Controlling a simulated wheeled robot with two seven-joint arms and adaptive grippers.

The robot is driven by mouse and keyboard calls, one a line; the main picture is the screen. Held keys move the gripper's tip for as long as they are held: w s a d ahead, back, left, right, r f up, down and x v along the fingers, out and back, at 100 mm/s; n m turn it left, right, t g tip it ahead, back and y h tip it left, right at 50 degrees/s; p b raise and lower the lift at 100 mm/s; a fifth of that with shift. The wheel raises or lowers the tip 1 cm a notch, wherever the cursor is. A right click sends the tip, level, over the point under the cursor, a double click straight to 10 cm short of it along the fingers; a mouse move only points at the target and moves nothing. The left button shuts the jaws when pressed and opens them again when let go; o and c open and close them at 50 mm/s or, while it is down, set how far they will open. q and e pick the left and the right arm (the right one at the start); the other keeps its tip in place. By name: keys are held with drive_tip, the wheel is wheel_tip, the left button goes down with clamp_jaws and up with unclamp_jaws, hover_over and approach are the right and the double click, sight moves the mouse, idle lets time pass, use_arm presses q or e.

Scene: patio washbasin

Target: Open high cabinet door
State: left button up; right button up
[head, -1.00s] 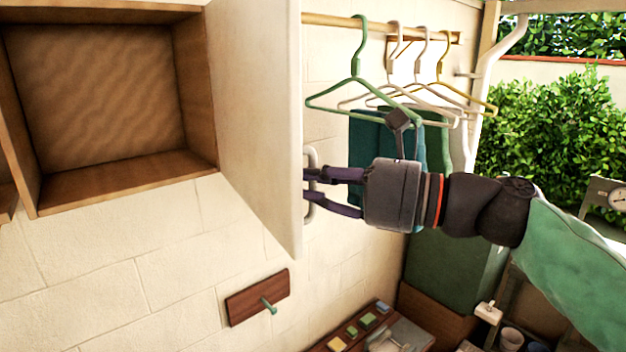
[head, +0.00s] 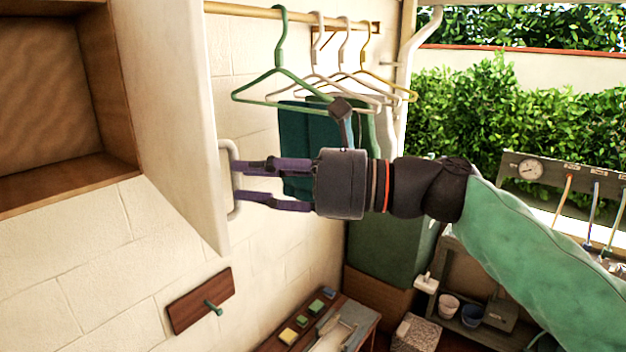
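The high cabinet (head: 60,188) is at the upper left, its wooden inside showing empty. Its white door (head: 175,110) stands swung wide open, seen at a steep angle. The pale bar handle (head: 234,180) is on the door's right-hand face. My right gripper (head: 240,182) comes in from the right with its two purple fingers pointing left at the handle. The fingers are parted, one above the other, with their tips at the handle; I cannot tell if they touch it. My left gripper is not in view.
A rail (head: 250,12) with several hangers and green cloths (head: 300,150) is behind my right gripper. A wooden wall plate with a peg (head: 202,302) is below the door. A counter with small blocks (head: 315,320) is at the bottom. A hedge (head: 480,120) stands outside at right.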

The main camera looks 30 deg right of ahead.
drive_tip(key=v, duration=0.9)
idle(0.5)
